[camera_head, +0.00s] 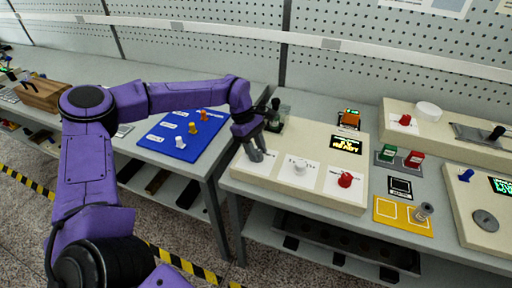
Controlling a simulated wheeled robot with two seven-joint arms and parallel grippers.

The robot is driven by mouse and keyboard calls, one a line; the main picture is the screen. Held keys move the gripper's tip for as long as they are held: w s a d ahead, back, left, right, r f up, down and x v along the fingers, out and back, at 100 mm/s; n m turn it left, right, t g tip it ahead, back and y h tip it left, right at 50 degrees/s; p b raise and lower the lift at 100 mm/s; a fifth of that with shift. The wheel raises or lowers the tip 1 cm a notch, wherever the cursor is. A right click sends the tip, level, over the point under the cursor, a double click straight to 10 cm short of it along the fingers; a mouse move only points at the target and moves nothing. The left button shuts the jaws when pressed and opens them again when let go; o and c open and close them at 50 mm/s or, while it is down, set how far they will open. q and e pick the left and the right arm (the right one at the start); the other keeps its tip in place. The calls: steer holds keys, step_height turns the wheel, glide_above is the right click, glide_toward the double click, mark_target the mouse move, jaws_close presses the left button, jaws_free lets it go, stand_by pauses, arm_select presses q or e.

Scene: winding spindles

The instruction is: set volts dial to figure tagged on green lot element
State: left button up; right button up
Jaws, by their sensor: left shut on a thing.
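A cream panel (300,195) on the right bench carries a white knob (299,167) in the middle and a red knob (345,180) at right, each on a white plate. My left gripper (256,157) points down over the panel's left plate, shut on a small knob mostly hidden by its fingers. The lettering on the plates is too small to read, so I cannot tell which is the volts dial. No clearly green piece shows there. My right gripper is out of view.
A lit display (346,144) sits on the panel's far right. Green (387,152) and red (414,159) blocks, a yellow tray (403,216) and another cream panel (485,215) stand to the right.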

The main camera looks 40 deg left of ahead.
arm_select(q)
steer(key=m+g, duration=0.1)
steer(key=m, duration=0.2)
steer(key=m+g+p, duration=0.1)
steer(key=m, duration=0.1)
steer(key=shift+w+m+y, duration=0.2)
steer(key=shift+m+y, duration=0.2)
stand_by(0.4)
steer(key=o, duration=1)
steer(key=b+v, duration=0.1)
steer(key=v, duration=0.9)
steer(key=shift+w+a+r+b, duration=0.1)
steer(key=shift+w+r+b, duration=0.05)
steer(key=shift+r+b, duration=0.15)
steer(key=shift+f, duration=0.15)
